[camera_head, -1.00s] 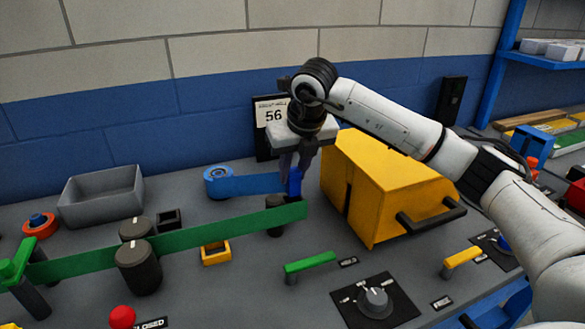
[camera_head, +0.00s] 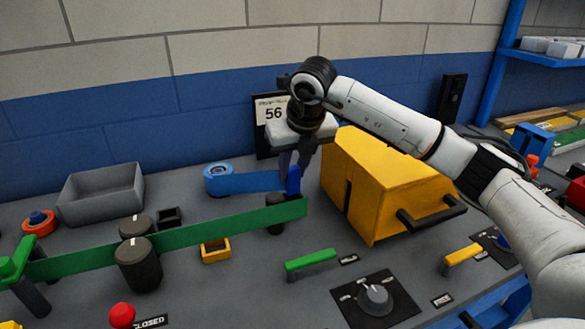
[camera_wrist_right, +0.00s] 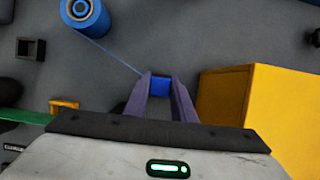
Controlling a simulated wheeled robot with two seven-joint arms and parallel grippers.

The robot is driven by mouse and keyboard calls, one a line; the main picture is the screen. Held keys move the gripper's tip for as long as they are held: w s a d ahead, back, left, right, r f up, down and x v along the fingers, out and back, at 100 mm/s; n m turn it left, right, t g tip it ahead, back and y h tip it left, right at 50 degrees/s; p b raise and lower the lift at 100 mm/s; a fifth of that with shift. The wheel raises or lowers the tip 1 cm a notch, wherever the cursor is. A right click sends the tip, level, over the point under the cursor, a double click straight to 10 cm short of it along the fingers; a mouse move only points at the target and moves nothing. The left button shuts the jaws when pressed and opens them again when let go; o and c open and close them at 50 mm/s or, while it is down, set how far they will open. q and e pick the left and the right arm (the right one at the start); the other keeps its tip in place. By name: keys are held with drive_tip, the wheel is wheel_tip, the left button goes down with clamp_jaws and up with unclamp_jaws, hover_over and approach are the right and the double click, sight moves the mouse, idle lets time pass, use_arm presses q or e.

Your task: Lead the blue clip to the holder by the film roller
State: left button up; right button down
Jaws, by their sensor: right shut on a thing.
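The blue clip (camera_head: 293,181) is at the free end of a blue film strip (camera_head: 255,182) that runs from the blue film roller (camera_head: 218,180) on the left. My right gripper (camera_head: 291,166) points down and is shut on the blue clip; the clip also shows between the fingertips in the right wrist view (camera_wrist_right: 160,84). The strip is drawn out taut between roller and clip. A small black open square holder (camera_head: 169,217) stands left of the roller; it shows at the upper left in the wrist view (camera_wrist_right: 31,48). My left gripper is not in view.
A yellow housing (camera_head: 375,188) with a black handle stands close right of my gripper. A green band (camera_head: 180,238) passes round dark posts in front. A yellow open holder (camera_head: 215,251), a grey tray (camera_head: 101,194) and a dial (camera_head: 375,298) sit around. The wall sign (camera_head: 270,112) is behind.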

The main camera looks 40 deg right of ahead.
sight(292, 181)
drive_tip(key=shift+f+b, duration=0.45)
drive_tip(key=shift+f, duration=0.25)
drive_tip(key=shift+f, duration=0.2)
drive_tip(key=shift+f+b, duration=0.6)
drive_tip(key=shift+f, duration=0.15)
drive_tip(key=c, duration=1.4)
unclamp_jaws()
drive_tip(key=shift+r, duration=0.15)
